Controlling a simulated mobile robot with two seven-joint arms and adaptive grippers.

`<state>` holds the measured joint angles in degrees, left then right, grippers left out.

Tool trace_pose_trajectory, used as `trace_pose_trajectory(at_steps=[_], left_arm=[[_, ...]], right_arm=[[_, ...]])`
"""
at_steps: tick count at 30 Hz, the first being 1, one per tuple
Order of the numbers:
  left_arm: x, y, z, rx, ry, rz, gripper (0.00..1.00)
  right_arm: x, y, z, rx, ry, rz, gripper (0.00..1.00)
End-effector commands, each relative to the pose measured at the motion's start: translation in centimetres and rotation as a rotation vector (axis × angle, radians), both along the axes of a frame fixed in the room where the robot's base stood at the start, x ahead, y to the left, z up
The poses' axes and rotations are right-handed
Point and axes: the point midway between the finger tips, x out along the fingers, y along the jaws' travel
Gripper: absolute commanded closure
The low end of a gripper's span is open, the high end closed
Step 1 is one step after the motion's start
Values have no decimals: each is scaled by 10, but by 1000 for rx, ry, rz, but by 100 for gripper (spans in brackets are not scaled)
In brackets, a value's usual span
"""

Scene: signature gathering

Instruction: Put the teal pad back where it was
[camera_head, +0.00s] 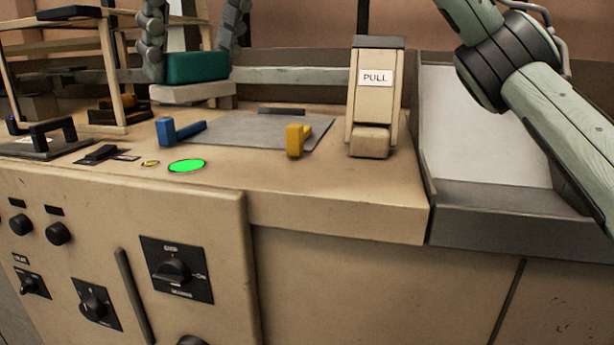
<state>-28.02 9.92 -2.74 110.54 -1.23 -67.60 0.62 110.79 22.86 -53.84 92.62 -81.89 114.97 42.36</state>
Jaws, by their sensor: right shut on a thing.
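The teal pad (200,68) is a rounded teal block at the upper left, just above a pale block (193,94) at the back of the desk. I cannot tell whether the two touch. My right gripper (190,62) comes down from the top edge, with grey segmented fingers on the pad's left and right sides. It is shut on the teal pad. The finger contact is partly hidden, and the gripper's upper part is out of frame. My left gripper is not in view.
A grey plate (245,130) lies between a blue bracket (178,131) and a yellow bracket (297,140). A green disc (187,166) is in front. A PULL dispenser (376,95) stands right of it, beside a grey tray (500,205). A wooden rack (108,60) stands left.

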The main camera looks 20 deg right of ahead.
Motion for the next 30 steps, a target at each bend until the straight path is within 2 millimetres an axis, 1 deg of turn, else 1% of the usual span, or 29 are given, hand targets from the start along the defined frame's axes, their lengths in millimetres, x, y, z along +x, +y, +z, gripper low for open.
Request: trace_pose_trajectory(at_steps=[4,12,15,18,23,30], left_arm=[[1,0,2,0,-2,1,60],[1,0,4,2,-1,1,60],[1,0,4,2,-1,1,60],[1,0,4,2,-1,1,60],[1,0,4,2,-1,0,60],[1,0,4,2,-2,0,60]], right_arm=[[1,-24,-16,0,3,-4,68],[6,-86,-52,0,2,-5,68],[7,-101,-61,-1,2,-3,68],[7,-110,-67,-1,1,-1,68],[8,-114,-75,-1,0,0,68],[7,-114,-107,-2,1,-1,68]])
